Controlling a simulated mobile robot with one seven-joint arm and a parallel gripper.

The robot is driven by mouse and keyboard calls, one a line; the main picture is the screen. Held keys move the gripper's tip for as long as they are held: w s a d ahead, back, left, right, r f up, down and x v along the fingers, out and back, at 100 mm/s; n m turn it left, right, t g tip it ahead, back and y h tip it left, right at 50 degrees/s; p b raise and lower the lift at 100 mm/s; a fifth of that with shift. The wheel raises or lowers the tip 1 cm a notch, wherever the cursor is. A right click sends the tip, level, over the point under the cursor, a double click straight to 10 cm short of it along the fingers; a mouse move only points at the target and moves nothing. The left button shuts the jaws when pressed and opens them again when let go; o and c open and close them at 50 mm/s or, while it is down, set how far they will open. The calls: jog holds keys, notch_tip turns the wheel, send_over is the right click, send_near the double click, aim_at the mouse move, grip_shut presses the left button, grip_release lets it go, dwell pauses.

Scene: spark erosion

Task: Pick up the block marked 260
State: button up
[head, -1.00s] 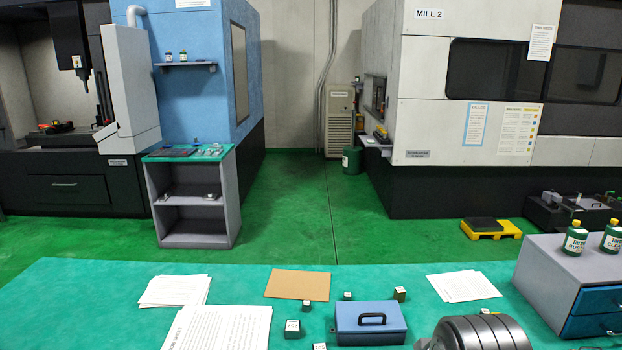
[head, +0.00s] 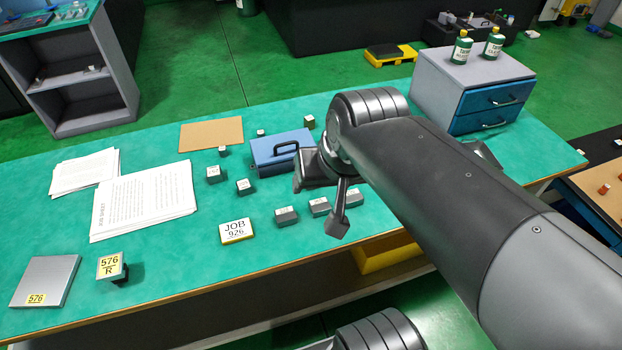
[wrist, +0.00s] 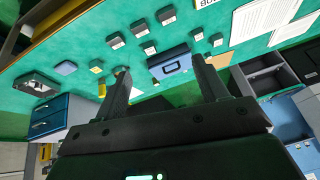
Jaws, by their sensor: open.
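Several small dark grey blocks with pale labelled tops stand on the teal bench. Three are in a row in the head view: a left one (head: 286,216), a middle one (head: 319,206) and a right one (head: 354,198). Others are left of the blue box: a front one (head: 244,186) and one behind it (head: 214,174). Their markings are too small to read, so I cannot tell which is 260. My gripper (head: 320,203) is open and empty above the bench by the row. In the wrist view its fingers (wrist: 161,72) are apart, with blocks (wrist: 139,27) beyond them.
A blue box with a handle (head: 282,150) stands behind the row. A JOB 926 sign (head: 236,231), a 576 plate (head: 45,282) and a 576 R block (head: 112,268) are to the left. Papers (head: 145,198) lie farther back. A drawer unit (head: 470,85) stands at the right.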

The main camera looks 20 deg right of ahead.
jog(key=w+d+f+m+g, duration=0.1)
jog(key=w+d+f+m, duration=0.1)
jog(key=w+f+m, duration=0.6)
jog(key=w+d+f+m+g, duration=0.2)
jog(key=w+f+m, duration=0.6)
jog(key=m, duration=0.7)
jog(key=w+d+f+m+g, duration=0.2)
jog(key=w+d+f+m, duration=0.1)
jog(key=w+f+m, duration=0.5)
jog(key=shift+w+d+f+m+h, duration=0.15)
jog(key=shift+w+d+f+m, duration=0.05)
jog(key=shift+w+m, duration=0.75)
jog(key=shift+w+d+f+m+h, duration=0.2)
jog(key=shift+w+m, duration=0.4)
jog(key=shift+m, duration=0.55)
jog(key=f, duration=0.6)
jog(key=shift+w+a, duration=0.1)
jog(key=shift+w, duration=0.2)
jog(key=shift+r, duration=0.15)
grip_shut()
